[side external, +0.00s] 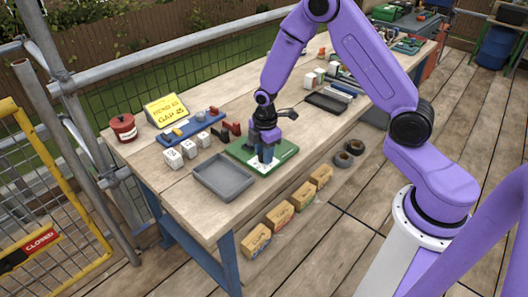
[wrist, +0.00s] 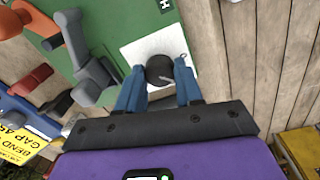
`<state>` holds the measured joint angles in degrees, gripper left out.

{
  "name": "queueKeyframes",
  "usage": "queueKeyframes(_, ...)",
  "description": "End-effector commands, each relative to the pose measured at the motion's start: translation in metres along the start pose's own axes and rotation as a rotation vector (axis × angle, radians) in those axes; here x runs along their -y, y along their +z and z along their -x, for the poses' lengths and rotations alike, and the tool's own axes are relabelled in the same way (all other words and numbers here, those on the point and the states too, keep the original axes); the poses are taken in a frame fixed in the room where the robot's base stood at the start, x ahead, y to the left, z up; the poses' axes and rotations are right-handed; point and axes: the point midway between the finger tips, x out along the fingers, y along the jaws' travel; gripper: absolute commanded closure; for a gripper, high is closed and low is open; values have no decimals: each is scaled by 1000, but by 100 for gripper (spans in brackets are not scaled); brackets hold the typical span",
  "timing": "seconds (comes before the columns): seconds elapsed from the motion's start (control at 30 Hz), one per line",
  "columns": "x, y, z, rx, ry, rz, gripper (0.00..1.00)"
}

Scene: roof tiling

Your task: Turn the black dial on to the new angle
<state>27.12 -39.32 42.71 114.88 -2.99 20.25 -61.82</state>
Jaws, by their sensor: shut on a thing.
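The black dial (wrist: 159,68) is round with a pale pointer line toward its lower right in the wrist view. It sits on a white square plate (wrist: 133,50) on the green board (wrist: 117,15), which also shows in the side view (side external: 284,150). My gripper (wrist: 160,76) has its two blue fingers on either side of the dial and is shut on it. In the side view my gripper (side external: 266,158) points down onto the board, and its fingers hide the dial. Marks on the plate are too small to read.
A grey tray (side external: 224,180) stands just in front of the board. A grey lever-like part (wrist: 90,75) rises close beside the fingers.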

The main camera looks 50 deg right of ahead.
Motion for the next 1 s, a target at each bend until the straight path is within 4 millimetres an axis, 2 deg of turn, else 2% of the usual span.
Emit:
queueKeyframes(0.37, 0, -1, 0, 6, 1, -149, 95)
queueKeyframes(1.0, 0, -1, 1, 30, 1, -741, 95)
